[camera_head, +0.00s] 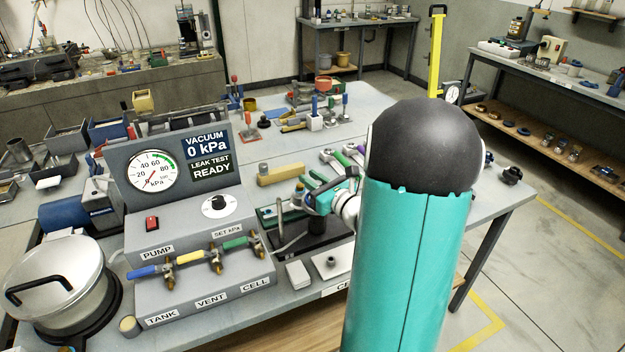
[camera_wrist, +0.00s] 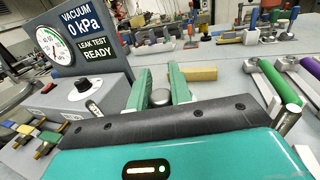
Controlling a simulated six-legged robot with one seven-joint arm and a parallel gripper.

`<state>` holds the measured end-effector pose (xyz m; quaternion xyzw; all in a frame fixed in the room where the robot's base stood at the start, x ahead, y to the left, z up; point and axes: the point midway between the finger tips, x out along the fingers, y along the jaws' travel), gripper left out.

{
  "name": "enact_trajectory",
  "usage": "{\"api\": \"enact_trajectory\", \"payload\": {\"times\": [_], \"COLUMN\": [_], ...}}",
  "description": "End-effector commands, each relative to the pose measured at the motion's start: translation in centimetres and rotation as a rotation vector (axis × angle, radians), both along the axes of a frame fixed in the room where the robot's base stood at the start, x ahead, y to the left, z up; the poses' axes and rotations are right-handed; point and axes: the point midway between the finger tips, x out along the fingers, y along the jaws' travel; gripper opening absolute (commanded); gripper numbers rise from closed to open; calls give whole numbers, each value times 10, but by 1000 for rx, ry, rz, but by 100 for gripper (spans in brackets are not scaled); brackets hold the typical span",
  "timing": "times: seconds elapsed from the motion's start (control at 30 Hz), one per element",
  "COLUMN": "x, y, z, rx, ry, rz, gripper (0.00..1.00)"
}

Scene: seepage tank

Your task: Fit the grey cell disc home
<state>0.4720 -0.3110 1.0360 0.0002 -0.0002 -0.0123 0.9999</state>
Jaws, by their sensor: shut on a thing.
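My arm covers part of the bench in the head view. I cannot tell whether the piece touches the fitting below.
The vacuum console (camera_head: 200,262) with coloured valve handles stands left; its display reads 0 kPa, leak test ready. A silver pot (camera_head: 62,280) is at far left. A yellow block (camera_head: 281,174) lies behind my gripper. A pale plate with a dark knob (camera_head: 331,262) lies in front.

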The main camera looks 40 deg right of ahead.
Motion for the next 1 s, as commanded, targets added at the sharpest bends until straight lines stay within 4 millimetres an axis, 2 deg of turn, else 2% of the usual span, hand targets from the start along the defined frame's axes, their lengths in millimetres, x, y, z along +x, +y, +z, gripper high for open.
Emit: {"api": "enact_trajectory", "payload": {"times": [0.77, 1.0], "x": [0, 0], "y": [0, 0], "z": [-12, -8], "rx": [1, 1], "ry": [1, 2], "rz": [0, 0], "gripper": [0, 0]}}
